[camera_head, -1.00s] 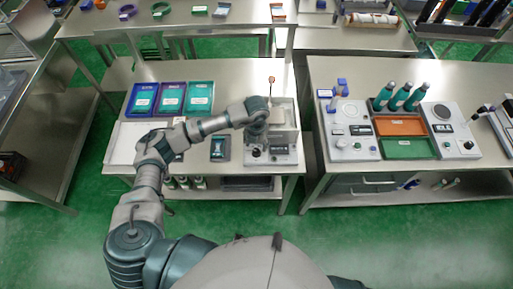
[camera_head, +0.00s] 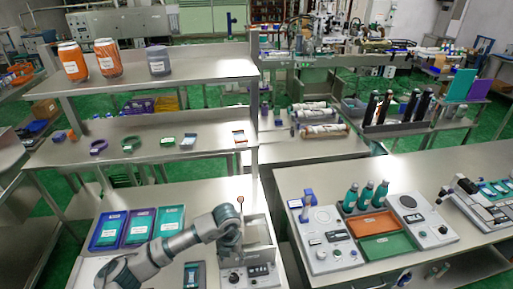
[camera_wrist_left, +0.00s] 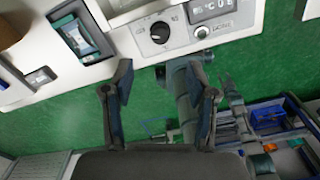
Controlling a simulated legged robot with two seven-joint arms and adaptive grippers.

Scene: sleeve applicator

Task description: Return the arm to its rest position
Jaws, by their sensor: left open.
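My left arm comes in from the lower left of the head view. Its left gripper (camera_head: 231,243) is over the sleeve applicator (camera_head: 250,275), a pale machine with a dark knob at the near right of the left table. The arm hides part of the machine. In the left wrist view the left gripper (camera_wrist_left: 160,72) is open, with its two dark fingers apart and nothing held between them. The applicator's front panel (camera_wrist_left: 178,32) with its black knob is at the top of that view, beyond the fingertips. My right gripper is not in view.
Blue, purple and teal trays (camera_head: 139,226) are left of the arm. A dark device (camera_head: 194,276) lies beside the applicator. The right table holds orange (camera_head: 373,223) and green (camera_head: 388,246) trays and several teal bottles. A shelf (camera_head: 150,85) stands behind. Green floor separates the tables.

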